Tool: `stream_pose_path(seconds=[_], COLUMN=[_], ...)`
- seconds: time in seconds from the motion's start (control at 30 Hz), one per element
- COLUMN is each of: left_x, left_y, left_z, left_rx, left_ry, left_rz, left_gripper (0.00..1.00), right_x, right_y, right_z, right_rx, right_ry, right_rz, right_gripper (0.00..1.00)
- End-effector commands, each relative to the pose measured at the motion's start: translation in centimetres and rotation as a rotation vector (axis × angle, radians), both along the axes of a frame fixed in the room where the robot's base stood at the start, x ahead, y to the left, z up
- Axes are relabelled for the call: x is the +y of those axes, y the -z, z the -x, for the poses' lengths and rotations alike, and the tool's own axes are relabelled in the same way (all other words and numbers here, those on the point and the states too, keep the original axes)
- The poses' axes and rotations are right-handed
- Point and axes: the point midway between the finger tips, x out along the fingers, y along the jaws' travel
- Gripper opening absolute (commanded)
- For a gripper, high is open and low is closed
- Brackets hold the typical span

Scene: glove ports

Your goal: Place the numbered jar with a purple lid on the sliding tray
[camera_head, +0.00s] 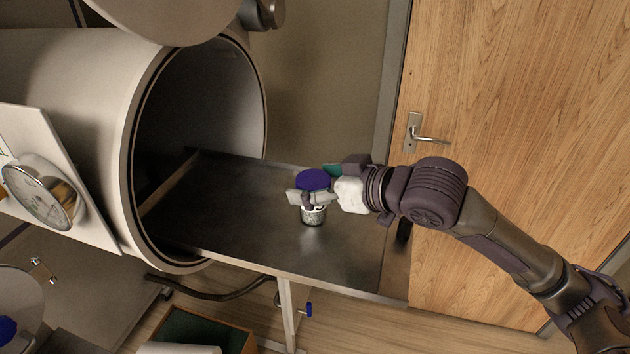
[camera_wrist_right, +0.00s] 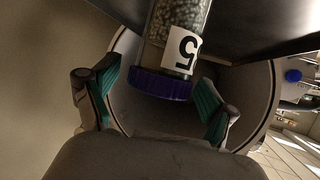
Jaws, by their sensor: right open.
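The numbered jar (camera_head: 313,216) with a purple lid (camera_head: 313,179) looks upright on the dark metal sliding tray (camera_head: 240,220), which extends from the round chamber opening. In the right wrist view the jar (camera_wrist_right: 183,20) shows pale grains, a white label with a black 5, and the purple lid (camera_wrist_right: 160,84) nearest my gripper. My right gripper (camera_head: 308,198) is open, its green-padded fingers on either side of the lid, with small gaps visible in the right wrist view (camera_wrist_right: 160,95). The jar's base is out of that view. My left gripper is not in view.
The white cylindrical chamber (camera_head: 95,65) stands open at the left, with a round gauge (camera_head: 42,190) on its side. A wooden door (camera_head: 520,120) with a handle is at the right. A green-lined box (camera_head: 190,328) sits below the tray. The tray around the jar is clear.

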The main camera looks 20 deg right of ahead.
Motion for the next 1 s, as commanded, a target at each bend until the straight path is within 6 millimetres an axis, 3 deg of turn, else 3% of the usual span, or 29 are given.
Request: stream_pose_path(seconds=[0.23, 0.47, 0.7, 1.0], left_x=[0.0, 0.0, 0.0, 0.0], left_y=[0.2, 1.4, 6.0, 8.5], left_z=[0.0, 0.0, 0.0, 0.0], left_rx=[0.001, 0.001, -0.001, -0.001], left_ry=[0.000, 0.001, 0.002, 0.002], left_rz=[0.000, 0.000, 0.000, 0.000], left_gripper=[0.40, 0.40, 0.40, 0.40], right_x=[-0.7, -3.1, -5.1, -6.0], right_y=[-0.6, -2.2, -3.3, -4.5], right_z=[0.8, 4.5, 7.4, 9.0], right_rx=[-0.002, -0.002, -0.006, -0.001], right_ry=[0.002, 0.004, 0.003, 0.002], right_rz=[0.003, 0.009, 0.002, 0.000], right_gripper=[0.85, 0.85, 0.85, 0.85])
